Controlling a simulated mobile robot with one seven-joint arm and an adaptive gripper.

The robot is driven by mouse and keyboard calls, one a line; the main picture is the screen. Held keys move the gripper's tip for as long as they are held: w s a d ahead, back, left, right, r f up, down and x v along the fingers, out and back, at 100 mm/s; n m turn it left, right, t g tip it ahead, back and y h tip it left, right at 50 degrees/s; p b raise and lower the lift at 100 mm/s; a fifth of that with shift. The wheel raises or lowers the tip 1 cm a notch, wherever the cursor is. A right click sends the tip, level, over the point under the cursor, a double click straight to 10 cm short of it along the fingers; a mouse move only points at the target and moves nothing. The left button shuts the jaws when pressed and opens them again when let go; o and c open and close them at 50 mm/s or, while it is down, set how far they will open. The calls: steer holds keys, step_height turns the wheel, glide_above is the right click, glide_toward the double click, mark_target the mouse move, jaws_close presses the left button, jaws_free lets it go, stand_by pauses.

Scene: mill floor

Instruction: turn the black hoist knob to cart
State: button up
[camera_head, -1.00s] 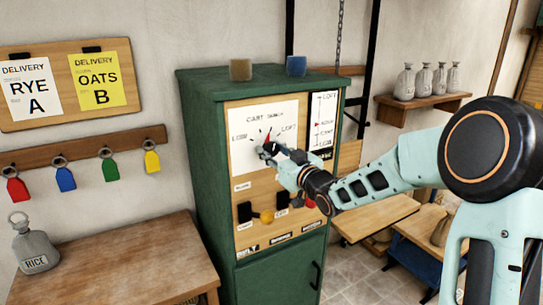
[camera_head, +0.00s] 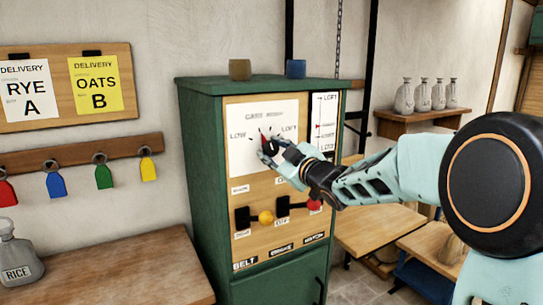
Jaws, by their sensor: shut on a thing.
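The black hoist knob (camera_head: 268,145) sits on the white dial plate (camera_head: 245,120) on the green cabinet's front panel. A red pointer shows at its top, aimed roughly upward and leaning slightly left. "LOW" is printed left of the knob and "LOFT" right of it; the heading above is too blurred to read surely. My gripper (camera_head: 270,152) reaches in from the right and is shut on the knob. Its fingers hide much of the knob.
Below the dial are a black lever with a yellow ball (camera_head: 266,217) and one with a red ball (camera_head: 314,205), close under my arm. A scale strip (camera_head: 323,120) is at right. A wooden table (camera_head: 120,265) is at lower left.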

stand_by(0.4)
steer(key=o, duration=1.1)
steer(key=shift+o, duration=0.2)
steer(key=v, duration=1.2)
